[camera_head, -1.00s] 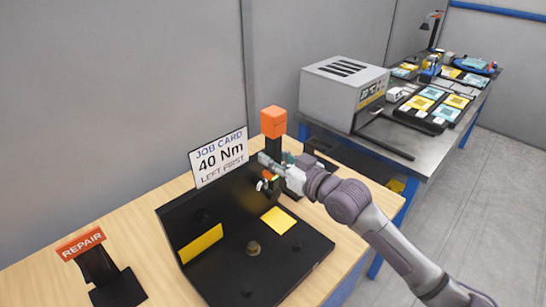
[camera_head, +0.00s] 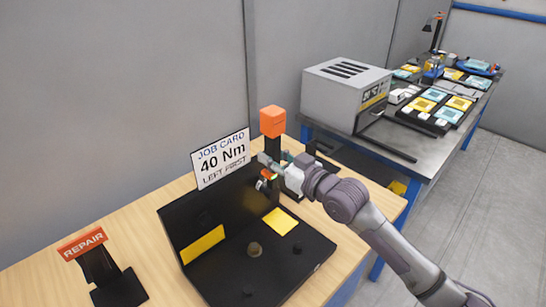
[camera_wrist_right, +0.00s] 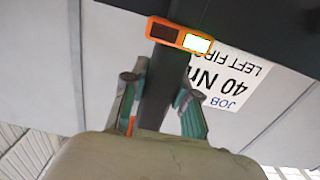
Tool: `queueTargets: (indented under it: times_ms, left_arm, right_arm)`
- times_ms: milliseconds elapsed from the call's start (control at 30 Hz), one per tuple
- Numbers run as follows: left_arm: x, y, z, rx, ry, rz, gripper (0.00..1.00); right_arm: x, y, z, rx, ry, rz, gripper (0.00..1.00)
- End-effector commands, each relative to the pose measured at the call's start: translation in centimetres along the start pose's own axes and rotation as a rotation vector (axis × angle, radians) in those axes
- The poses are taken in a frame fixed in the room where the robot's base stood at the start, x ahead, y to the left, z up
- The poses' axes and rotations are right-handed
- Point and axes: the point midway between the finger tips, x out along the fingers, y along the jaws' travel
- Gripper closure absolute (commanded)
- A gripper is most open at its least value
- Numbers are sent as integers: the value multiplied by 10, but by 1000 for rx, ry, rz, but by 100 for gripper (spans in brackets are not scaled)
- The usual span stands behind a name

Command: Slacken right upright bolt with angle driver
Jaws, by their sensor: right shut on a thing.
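My right gripper (camera_head: 277,168) is shut on the dark handle of the angle driver. In the right wrist view the dark handle (camera_wrist_right: 157,88) runs between the fingers of the gripper (camera_wrist_right: 158,98). An orange display housing (camera_wrist_right: 180,35) with a lit, greenish-white window sits beyond them. In the head view a small orange part of the driver (camera_head: 266,173) shows at the fingers, above the far right of the black fixture (camera_head: 222,284). The driver's head is hard to make out. The right upright bolt cannot be picked out on the fixture's dark upright wall. My left gripper is not in view.
A REPAIR stand (camera_head: 84,243) is at left.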

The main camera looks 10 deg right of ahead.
Motion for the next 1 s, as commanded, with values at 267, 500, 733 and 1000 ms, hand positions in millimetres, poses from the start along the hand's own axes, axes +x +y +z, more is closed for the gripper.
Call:
queueTargets:
  times_ms: [267,500,733,1000]
  left_arm:
    - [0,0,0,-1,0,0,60]
    - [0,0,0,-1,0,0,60]
    - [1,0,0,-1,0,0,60]
    - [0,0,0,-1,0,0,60]
  right_arm:
    - [3,0,-6,-3,13,0,100]
    - [5,0,-6,-2,13,0,100]
    - [8,0,-6,-2,13,0,100]
    - [8,0,-6,-2,13,-1,100]
